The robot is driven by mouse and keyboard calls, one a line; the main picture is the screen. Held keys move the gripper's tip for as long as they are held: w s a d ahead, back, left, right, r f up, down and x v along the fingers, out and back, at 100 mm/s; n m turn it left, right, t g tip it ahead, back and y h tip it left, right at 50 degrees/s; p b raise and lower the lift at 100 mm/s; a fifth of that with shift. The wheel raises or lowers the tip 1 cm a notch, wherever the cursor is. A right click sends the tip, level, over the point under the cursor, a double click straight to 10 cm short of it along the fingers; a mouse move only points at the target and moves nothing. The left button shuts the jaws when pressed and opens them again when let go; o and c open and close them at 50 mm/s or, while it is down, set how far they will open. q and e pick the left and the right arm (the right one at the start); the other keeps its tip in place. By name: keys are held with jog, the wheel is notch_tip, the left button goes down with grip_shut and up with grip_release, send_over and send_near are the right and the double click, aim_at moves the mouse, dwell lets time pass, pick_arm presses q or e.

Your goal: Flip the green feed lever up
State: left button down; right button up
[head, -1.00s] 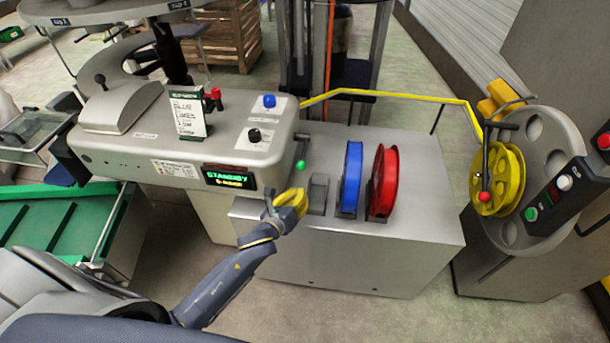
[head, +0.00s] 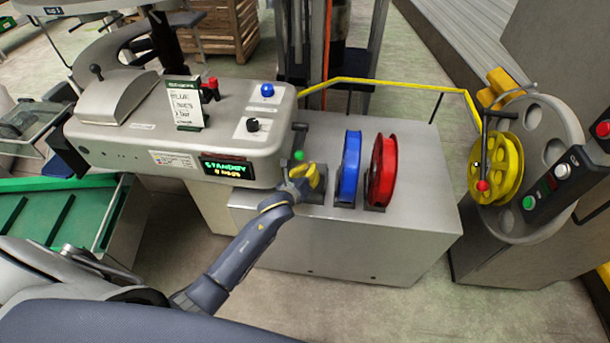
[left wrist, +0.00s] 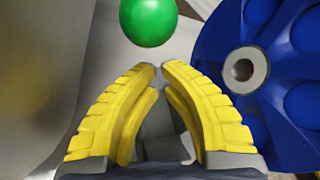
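The green feed lever ends in a round green knob (head: 299,155) beside the right end of the grey machine housing, on a dark arm. The green knob is also large at the top of the left wrist view (left wrist: 147,20). My left gripper (head: 312,172) has yellow fingers and is just below and right of the knob in the head view. In the left wrist view its fingertips (left wrist: 161,70) come together with nothing between them, and the knob is beyond them, seemingly apart. My right gripper is not in view.
A blue reel (head: 350,168) and a red reel (head: 382,172) stand on the grey cabinet (head: 420,215), right of my left gripper. The blue reel is close beside the fingers in the left wrist view. A display (head: 228,168) on the housing reads STANDBY.

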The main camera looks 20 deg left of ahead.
pick_arm(q)
jog(key=shift+s+a+r, duration=0.25)
jog(key=shift+r, duration=0.3)
jog(key=shift+s+a+r, duration=0.2)
jog(key=shift+a+r, duration=0.1)
jog(key=shift+r, duration=0.25)
jog(key=shift+s+a+r, duration=0.25)
jog(key=shift+r, duration=0.3)
jog(key=shift+d+r, duration=0.1)
